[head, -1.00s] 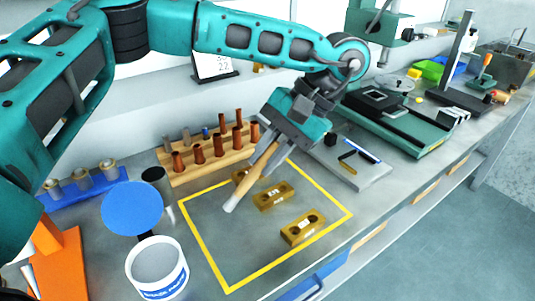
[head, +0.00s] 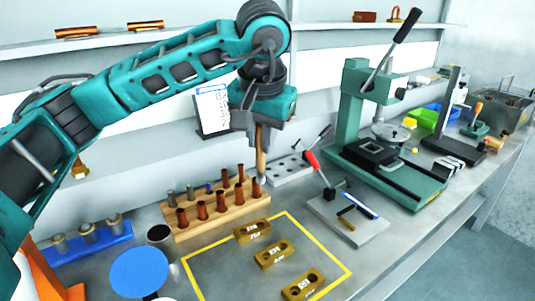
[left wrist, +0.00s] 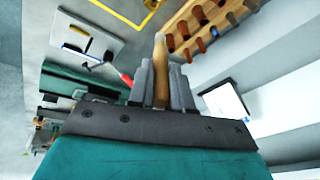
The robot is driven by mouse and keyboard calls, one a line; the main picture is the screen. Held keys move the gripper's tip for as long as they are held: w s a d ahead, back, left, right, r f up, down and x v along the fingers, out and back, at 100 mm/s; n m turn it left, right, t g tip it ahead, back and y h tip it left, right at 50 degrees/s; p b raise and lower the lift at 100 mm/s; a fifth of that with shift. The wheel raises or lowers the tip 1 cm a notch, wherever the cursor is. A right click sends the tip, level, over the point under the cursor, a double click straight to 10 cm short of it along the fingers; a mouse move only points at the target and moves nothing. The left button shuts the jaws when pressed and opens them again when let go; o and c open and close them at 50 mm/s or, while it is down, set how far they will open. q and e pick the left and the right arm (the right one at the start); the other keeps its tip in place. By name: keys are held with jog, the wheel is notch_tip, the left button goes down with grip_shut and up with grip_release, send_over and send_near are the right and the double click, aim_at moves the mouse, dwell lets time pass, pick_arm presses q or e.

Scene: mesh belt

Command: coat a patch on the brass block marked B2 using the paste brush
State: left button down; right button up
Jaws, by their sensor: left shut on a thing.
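My left gripper (head: 259,122) is shut on the wooden handle of the paste brush (head: 261,160). The brush hangs nearly upright by the right end of the wooden rack, clear of the brass blocks. It also shows between the fingers in the left wrist view (left wrist: 160,50). Three brass blocks lie in a row within the yellow outline: a far one (head: 252,231), a middle one (head: 274,254) and a near one (head: 303,284). Each has a small label, too small to read surely, so I cannot tell which is B2. My right gripper is not in view.
A wooden rack (head: 213,214) with several copper pieces stands behind the yellow outline (head: 330,259). A blue disc (head: 140,272) and a dark cup (head: 160,235) are at left. A grey plate (head: 347,221) and a green press (head: 352,100) stand at right.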

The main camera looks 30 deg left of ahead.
aim_at(261, 153)
pick_arm(q)
jog(key=shift+a+f, duration=0.1)
jog(key=shift+f, duration=0.5)
notch_tip(261, 153, down, 3)
jog(key=shift+b, duration=0.85)
jog(key=shift+f, duration=0.3)
